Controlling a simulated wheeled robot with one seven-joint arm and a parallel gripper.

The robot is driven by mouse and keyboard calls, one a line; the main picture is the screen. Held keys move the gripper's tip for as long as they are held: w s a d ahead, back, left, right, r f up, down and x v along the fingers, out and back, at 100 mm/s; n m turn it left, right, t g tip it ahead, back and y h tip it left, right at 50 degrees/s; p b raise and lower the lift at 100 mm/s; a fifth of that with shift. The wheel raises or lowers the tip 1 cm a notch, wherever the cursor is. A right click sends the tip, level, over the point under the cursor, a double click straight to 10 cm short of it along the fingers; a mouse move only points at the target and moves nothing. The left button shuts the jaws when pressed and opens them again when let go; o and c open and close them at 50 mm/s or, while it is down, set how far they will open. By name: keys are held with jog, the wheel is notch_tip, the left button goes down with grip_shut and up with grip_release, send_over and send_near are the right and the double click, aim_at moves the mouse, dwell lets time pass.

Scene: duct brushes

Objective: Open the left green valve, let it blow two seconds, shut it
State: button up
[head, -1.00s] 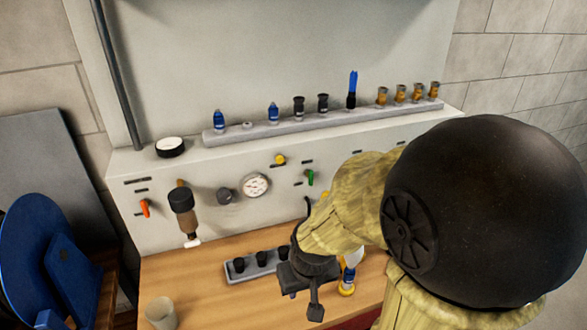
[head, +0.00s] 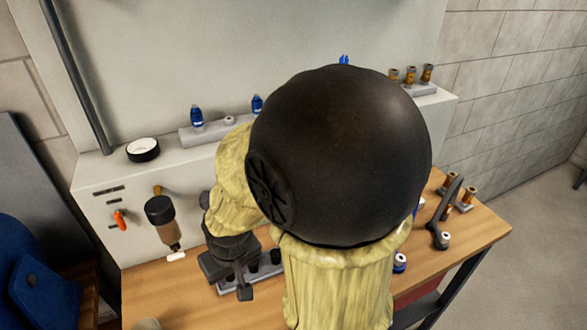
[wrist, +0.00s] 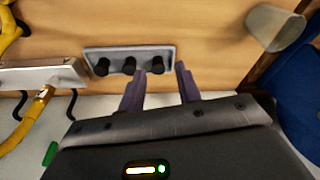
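A green valve handle (wrist: 50,153) shows at the lower left edge of the wrist view, partly cut off by my gripper's body. In the head view my arm hides the part of the panel where a green handle was. Only one green handle is in sight. My gripper (wrist: 161,68) is open and empty, its two purple fingers apart. It is to the right of the green handle in the wrist view and not touching it. In the head view my gripper (head: 235,275) hangs in front of the panel, over the table.
An orange valve handle (head: 120,220) and a brown-and-black filter cylinder (head: 163,228) are on the panel's left. A grey rack (wrist: 88,55) with black caps lies on the table by the fingertips. A cup (wrist: 274,28) stands at the wrist view's upper right. A yellow hose (wrist: 35,115) shows left.

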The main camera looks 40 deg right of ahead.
jog(key=shift+s, duration=0.1)
jog(key=w+d+r+m+b, duration=0.1)
jog(key=w+d+r, duration=0.35)
jog(key=d, duration=0.45)
jog(key=w+d+r+m+b, duration=0.15)
jog(key=w+d+r, duration=0.3)
jog(key=d, duration=0.45)
jog(key=s+d+r+t, duration=0.2)
jog(key=s+d+r, duration=0.1)
jog(key=d+r, duration=0.8)
jog(key=shift+d+y+b, duration=0.3)
jog(key=shift+d+y, duration=0.1)
jog(key=shift+d, duration=0.4)
jog(key=shift+f+m, duration=0.1)
jog(key=shift+m, duration=0.25)
jog(key=x, duration=1.7)
jog(key=shift+w+a, duration=0.1)
jog(key=shift+w, duration=0.25)
